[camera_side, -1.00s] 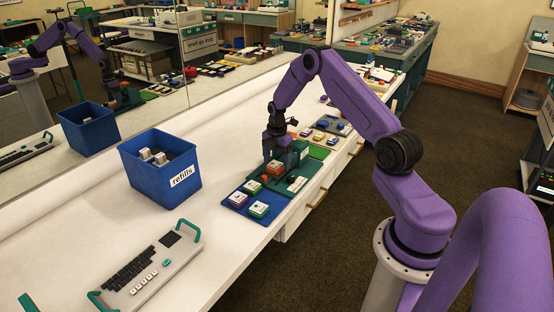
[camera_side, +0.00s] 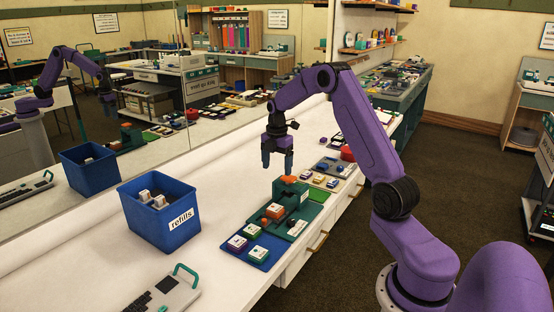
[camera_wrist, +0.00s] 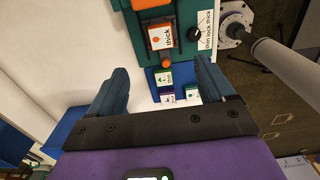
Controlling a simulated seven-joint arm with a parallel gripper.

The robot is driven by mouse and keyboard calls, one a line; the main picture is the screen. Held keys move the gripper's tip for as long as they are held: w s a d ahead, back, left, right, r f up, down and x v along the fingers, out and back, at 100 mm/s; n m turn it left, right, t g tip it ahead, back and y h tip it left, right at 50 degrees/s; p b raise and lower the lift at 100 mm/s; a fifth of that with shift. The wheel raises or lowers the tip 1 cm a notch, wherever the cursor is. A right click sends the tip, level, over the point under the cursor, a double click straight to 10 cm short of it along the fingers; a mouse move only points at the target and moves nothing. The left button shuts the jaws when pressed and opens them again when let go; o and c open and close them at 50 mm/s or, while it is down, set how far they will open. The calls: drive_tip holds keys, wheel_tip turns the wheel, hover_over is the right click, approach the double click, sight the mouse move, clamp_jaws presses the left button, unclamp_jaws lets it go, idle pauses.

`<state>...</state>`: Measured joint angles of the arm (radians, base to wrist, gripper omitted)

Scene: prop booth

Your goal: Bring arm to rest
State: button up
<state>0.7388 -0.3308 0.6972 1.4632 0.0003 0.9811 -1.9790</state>
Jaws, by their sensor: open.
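My gripper (camera_side: 277,166) hangs in the air above the white bench, fingers pointing down, open with nothing between the fingers. It is above and a little to the left of a green fixture (camera_side: 304,206). In the wrist view my gripper (camera_wrist: 162,70) shows two separated dark fingers with an empty gap. The fixture (camera_wrist: 187,18) there bears an orange block labelled "thick" (camera_wrist: 162,38) and a black knob (camera_wrist: 194,34) beside lettering "thin lock thick".
A blue bin labelled "refills" (camera_side: 190,233) holds pale blocks at the left. A blue mat (camera_side: 260,263) with labelled blocks lies before the fixture. More small blocks (camera_side: 319,179) lie behind it. A grey keyboard device (camera_side: 165,296) is at front left. A mirror (camera_side: 110,190) lines the bench's left side.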

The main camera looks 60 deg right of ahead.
wheel_tip(320, 180, up, 2)
drive_tip(key=shift+r, duration=0.1)
drive_tip(key=s+a+r+m, duration=0.15)
drive_tip(key=s+a, duration=0.25)
drive_tip(key=a, duration=0.5)
drive_tip(key=s+a+r, duration=0.2)
drive_tip(key=s+a, duration=0.1)
drive_tip(key=a, duration=0.6)
drive_tip(key=s+a+r+m, duration=0.15)
drive_tip(key=s+a, duration=0.25)
drive_tip(key=a, duration=0.5)
drive_tip(key=s+a+m, duration=0.1)
drive_tip(key=s+a, duration=0.1)
drive_tip(key=s, duration=0.9)
drive_tip(key=s+a+m, duration=0.1)
drive_tip(key=s+a, duration=0.2)
drive_tip(key=s, duration=0.9)
drive_tip(key=shift+s, duration=0.25)
